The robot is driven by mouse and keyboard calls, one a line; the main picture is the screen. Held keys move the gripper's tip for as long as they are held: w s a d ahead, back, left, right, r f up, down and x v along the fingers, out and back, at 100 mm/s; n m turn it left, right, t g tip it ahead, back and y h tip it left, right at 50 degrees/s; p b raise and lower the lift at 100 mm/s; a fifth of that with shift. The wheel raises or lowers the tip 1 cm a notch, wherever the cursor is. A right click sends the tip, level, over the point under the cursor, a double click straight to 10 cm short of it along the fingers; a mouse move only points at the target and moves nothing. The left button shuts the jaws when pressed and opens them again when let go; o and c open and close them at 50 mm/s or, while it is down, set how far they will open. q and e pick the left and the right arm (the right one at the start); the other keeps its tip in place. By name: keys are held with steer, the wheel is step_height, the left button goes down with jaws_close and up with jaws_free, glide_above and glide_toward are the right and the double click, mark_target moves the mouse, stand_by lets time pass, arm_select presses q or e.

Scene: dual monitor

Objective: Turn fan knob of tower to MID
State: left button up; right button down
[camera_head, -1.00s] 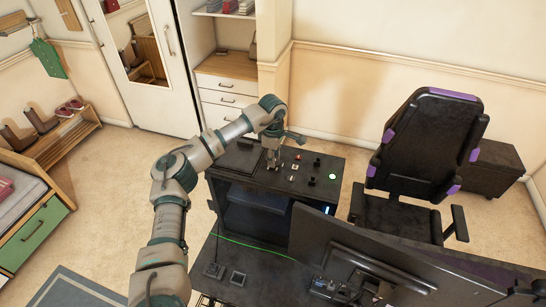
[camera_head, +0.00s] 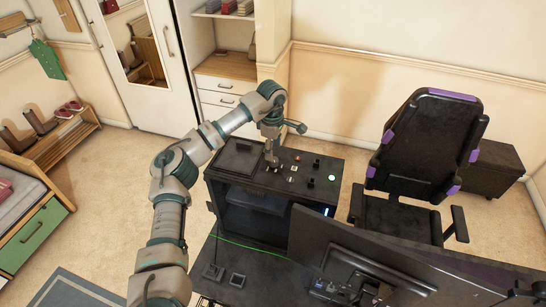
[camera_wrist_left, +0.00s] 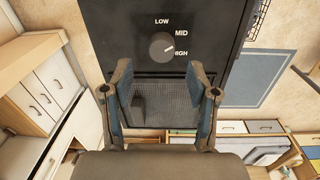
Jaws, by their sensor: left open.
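The black tower (camera_head: 225,172) stands at the far end of the desk, with a control panel on top. The round dark fan knob (camera_wrist_left: 162,47) shows in the left wrist view, ringed by the words LOW, MID and HIGH. Its white mark points right, between MID and HIGH. My left gripper (camera_head: 272,163) is over the panel, pointing down. In the left wrist view its two fingers (camera_wrist_left: 161,75) are spread, with nothing between them; the knob lies just beyond the tips, apart from both. In the head view the gripper hides the knob. My right gripper is out of view.
A monitor (camera_head: 350,252) stands in front of the tower. An office chair (camera_head: 420,150) is to the right. A green cable crosses the desk.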

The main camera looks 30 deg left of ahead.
arm_select(q)
step_height(320, 180, up, 7)
steer(key=shift+f, duration=0.2)
stand_by(0.5)
